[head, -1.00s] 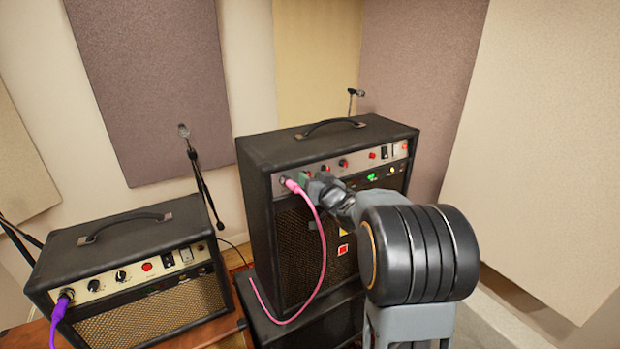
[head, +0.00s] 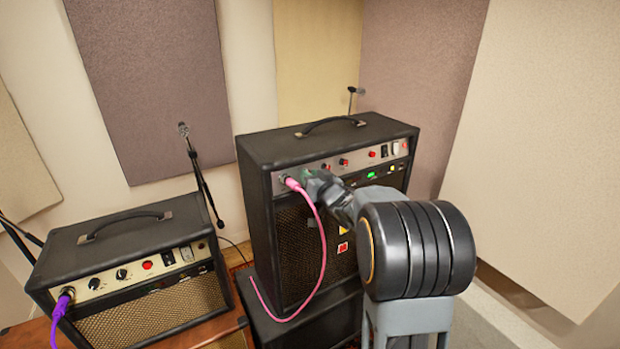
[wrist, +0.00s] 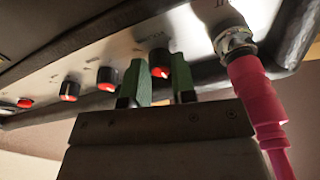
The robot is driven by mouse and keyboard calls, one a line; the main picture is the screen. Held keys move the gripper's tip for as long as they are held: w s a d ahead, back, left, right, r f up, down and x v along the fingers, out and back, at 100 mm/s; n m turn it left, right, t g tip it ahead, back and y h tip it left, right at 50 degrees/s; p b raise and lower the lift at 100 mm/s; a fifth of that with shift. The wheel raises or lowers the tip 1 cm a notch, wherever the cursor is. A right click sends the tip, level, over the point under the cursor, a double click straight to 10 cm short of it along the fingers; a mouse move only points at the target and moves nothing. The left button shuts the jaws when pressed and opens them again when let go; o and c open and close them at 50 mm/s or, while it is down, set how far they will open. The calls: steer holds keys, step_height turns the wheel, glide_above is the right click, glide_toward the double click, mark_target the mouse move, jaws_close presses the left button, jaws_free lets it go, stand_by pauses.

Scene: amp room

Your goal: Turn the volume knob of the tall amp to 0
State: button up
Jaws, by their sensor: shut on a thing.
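The tall amp (head: 290,245) is black, with a silver control panel along its upper front. In the wrist view, my gripper (wrist: 162,76) has its two green fingers on either side of a black knob with a red face (wrist: 159,60), the knob nearest the pink plug. The fingers are shut on this knob. In the head view, my gripper (head: 308,177) is at the left part of the panel, just right of the pink plug, and my wrist hides the knob there. Labels and the knob's pointer are too small to read.
A pink cable (head: 320,235) is plugged in close beside my gripper; its plug (wrist: 258,105) shows in the wrist view. Other red-faced knobs (wrist: 107,76) sit in a row along the panel. A smaller amp (head: 130,270) with a purple cable stands left. A microphone stand (head: 200,175) is between.

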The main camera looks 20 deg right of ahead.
steer(key=n+y+b, duration=0.1)
steer(key=n, duration=0.4)
steer(key=n+g+y+b, duration=0.1)
steer(key=n+b, duration=0.1)
steer(key=n, duration=0.3)
steer(key=shift+d+r, duration=0.1)
steer(key=shift+d, duration=0.1)
steer(key=shift+n, duration=0.3)
stand_by(0.4)
steer(key=o, duration=0.9)
steer(key=shift+r, duration=0.1)
